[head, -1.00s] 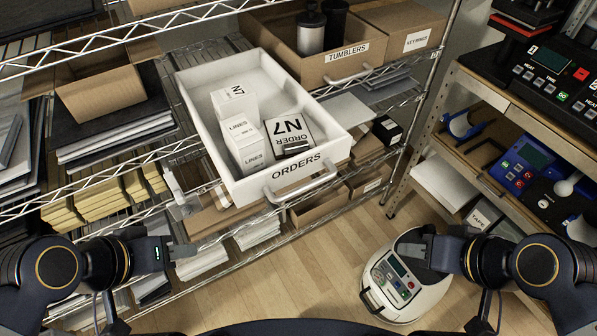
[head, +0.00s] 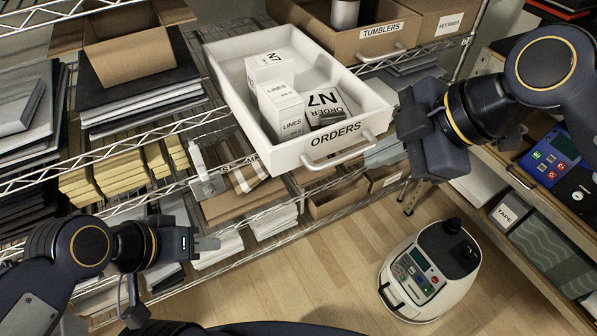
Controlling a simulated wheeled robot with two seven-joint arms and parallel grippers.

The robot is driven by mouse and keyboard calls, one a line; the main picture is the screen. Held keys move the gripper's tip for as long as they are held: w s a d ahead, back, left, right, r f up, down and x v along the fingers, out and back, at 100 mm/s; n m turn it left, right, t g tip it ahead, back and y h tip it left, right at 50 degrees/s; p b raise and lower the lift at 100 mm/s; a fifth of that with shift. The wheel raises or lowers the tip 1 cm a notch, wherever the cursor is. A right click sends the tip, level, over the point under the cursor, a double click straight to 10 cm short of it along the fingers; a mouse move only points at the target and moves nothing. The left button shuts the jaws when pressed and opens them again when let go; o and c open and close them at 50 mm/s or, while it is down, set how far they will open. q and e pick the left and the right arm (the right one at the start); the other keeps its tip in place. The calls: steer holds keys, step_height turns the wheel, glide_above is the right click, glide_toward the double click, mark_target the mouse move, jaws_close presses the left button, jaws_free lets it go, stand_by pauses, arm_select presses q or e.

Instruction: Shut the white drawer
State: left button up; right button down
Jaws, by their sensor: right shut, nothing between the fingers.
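The white drawer (head: 287,155), labelled ORDERS, sticks out over the front of the wire shelf. Its grey bar handle (head: 345,151) is on the front panel.
A cardboard TUMBLERS box (head: 350,46) stands behind and to the right of the drawer. Cardboard bins (head: 336,196) sit on the shelf below. A white machine (head: 428,272) stands on the wooden floor. A workbench with devices is at the right.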

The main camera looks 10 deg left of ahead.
mark_target(304, 158)
steer(key=w+a+f+n, duration=0.1)
steer(key=a+f, duration=0.1)
steer(key=a, duration=0.1)
steer(key=w+a+f+n, duration=0.1)
steer(key=a+f, duration=0.1)
steer(key=a, duration=0.2)
steer(key=w+a+f+n+p, duration=0.1)
steer(key=w+a+f, duration=0.1)
steer(key=a+f, duration=0.1)
steer(key=shift+a+g, duration=0.3)
steer(key=shift+a, duration=0.1)
arm_select(q)
steer(key=shift+s+a+r, duration=0.1)
steer(key=shift+r, duration=0.1)
arm_select(e)
steer(key=shift+w+a, duration=0.15)
steer(key=shift+w, duration=0.2)
